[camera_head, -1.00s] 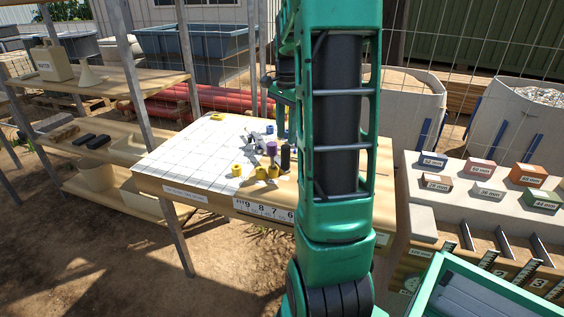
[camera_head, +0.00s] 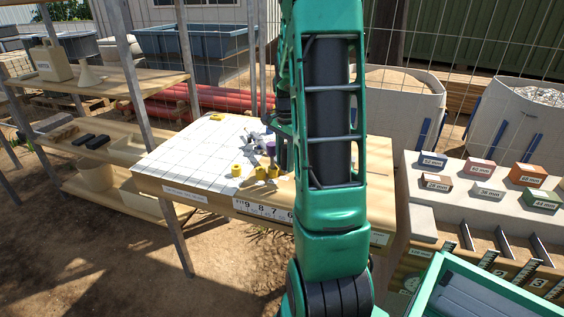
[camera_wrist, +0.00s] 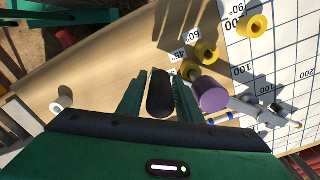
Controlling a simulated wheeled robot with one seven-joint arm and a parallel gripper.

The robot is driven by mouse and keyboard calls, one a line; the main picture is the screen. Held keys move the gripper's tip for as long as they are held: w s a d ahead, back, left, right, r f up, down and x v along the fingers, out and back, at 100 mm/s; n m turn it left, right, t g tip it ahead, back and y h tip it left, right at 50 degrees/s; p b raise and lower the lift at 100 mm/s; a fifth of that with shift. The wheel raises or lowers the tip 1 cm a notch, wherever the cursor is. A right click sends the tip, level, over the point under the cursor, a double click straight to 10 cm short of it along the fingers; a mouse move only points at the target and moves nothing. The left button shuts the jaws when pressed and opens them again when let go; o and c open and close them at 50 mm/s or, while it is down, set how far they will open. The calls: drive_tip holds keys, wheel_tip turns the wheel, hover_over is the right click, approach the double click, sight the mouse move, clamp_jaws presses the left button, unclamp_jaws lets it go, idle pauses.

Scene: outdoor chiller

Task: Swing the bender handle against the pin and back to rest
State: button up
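The bender's handle shows as a black rounded grip (camera_wrist: 160,93) in the wrist view. It stands between the two green fingers of my gripper (camera_wrist: 160,82), one on each side; whether both press on it I cannot tell. A purple cylinder (camera_wrist: 212,95) stands just right of the right finger. It also shows in part beside my arm in the head view (camera_head: 270,148). A grey bender part (camera_wrist: 262,108) with a blue-marked piece lies right of it. Yellow pegs (camera_wrist: 207,51) stand near the angle marks. In the head view my arm hides the handle and fingertips.
The wooden bench (camera_head: 180,198) carries a white grid sheet (camera_head: 190,150), mostly clear at left. Another yellow peg (camera_wrist: 255,27) stands on the grid. A small white peg (camera_wrist: 60,104) is left of my gripper. Labelled blocks (camera_head: 490,188) sit on a rack at right.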

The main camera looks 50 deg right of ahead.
clamp_jaws()
idle(1.2)
